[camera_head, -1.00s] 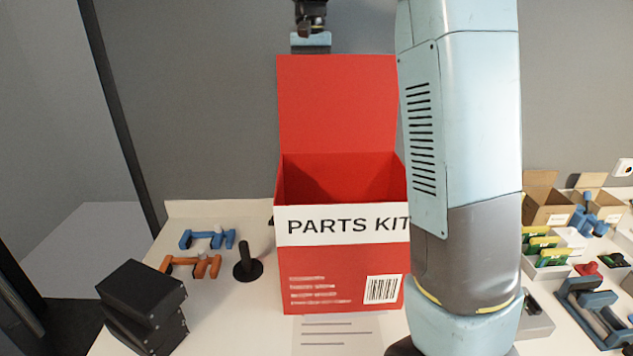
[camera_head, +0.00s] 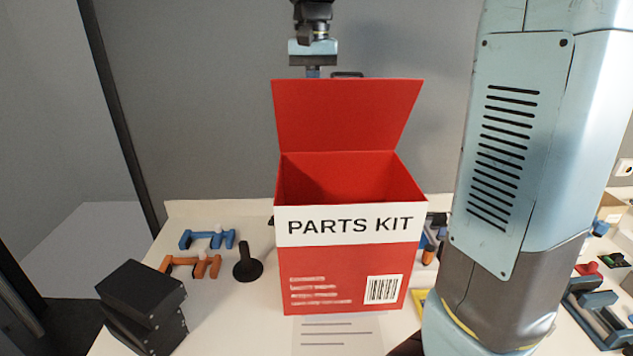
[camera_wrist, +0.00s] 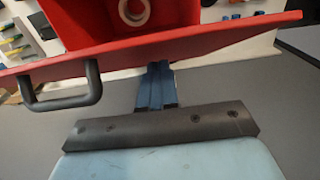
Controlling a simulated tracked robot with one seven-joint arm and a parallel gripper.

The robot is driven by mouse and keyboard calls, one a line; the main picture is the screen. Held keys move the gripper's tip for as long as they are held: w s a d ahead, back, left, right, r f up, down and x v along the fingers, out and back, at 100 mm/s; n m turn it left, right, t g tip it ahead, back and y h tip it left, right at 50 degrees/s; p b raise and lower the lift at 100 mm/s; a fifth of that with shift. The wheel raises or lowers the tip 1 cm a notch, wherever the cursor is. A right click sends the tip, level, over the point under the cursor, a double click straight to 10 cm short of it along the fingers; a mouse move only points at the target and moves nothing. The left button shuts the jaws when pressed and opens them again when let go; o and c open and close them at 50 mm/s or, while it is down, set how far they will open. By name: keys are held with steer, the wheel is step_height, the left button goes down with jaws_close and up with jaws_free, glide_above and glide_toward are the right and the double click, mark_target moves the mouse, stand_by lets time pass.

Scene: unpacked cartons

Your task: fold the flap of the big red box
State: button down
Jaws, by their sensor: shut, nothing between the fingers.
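The big red box (camera_head: 345,262), labelled PARTS KIT, stands upright on the table with its top open. Its red flap (camera_head: 345,115) rises from the back edge, leaning up and toward the front. My gripper (camera_head: 313,72) is behind the flap's top edge; its fingertips are hidden by the flap in the head view. In the wrist view my gripper (camera_wrist: 157,75) is shut and empty, its blue fingers close against the flap's outer face (camera_wrist: 210,45). I cannot tell whether they touch. A dark handle (camera_wrist: 65,88) sits on that face.
A roll of tape (camera_wrist: 134,10) shows inside the box in the wrist view. Black boxes (camera_head: 142,305), blue (camera_head: 207,238) and orange (camera_head: 190,265) tools and a black stand (camera_head: 247,265) are left of the box. Small parts (camera_head: 600,300) lie at the right, partly behind my arm.

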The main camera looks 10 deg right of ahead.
steer(key=s+a+f, duration=0.2)
steer(key=s+f, duration=0.8)
steer(key=f, duration=0.3)
step_height(320, 180, up, 11)
steer(key=shift+r, duration=0.15)
stand_by(0.9)
steer(key=shift+s, duration=0.1)
steer(key=s+d+f+n+t, duration=0.1)
steer(key=s+d+f+t, duration=0.1)
steer(key=s, duration=0.5)
steer(key=s+d+f+n+t, duration=0.1)
steer(key=s+d+f+t, duration=0.2)
steer(key=s+d, duration=0.3)
steer(key=shift+s+d+f, duration=0.4)
steer(key=shift+d+f, duration=0.1)
